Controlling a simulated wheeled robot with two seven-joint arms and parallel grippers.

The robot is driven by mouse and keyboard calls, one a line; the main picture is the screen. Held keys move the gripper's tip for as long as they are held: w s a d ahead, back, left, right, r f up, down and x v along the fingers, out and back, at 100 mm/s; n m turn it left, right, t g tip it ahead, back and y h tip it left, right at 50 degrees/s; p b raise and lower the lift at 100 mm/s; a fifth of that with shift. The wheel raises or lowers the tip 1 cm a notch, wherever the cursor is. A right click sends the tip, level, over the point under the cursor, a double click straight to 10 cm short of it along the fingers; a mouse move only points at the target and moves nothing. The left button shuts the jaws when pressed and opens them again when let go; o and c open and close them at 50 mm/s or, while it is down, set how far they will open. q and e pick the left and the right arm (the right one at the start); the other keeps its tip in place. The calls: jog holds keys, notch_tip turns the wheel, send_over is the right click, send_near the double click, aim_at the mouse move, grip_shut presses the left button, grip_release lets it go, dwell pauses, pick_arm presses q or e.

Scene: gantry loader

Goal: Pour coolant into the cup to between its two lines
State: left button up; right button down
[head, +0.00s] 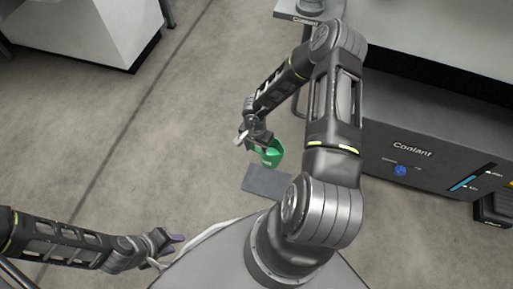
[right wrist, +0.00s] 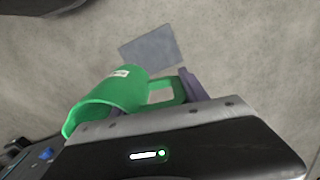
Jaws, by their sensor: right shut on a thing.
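My right gripper (head: 258,142) is shut on a green jug-like vessel (head: 268,158), with its fingers at the handle side. The vessel also shows in the right wrist view (right wrist: 112,98), with a small white label and its open rim toward the lower left. Its contents are hidden. My left gripper (head: 172,250) is open and empty at the lower left, far from the vessel. I cannot make out a separate lined cup.
A grey flat plate (head: 267,182) lies below the vessel, apparently on the floor. A small labelled shelf (head: 295,14) at the top carries a grey round thing (head: 311,5), cut off by the frame. A white cabinet (head: 95,30) stands at the upper left. Open floor lies between.

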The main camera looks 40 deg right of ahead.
dwell(0.6)
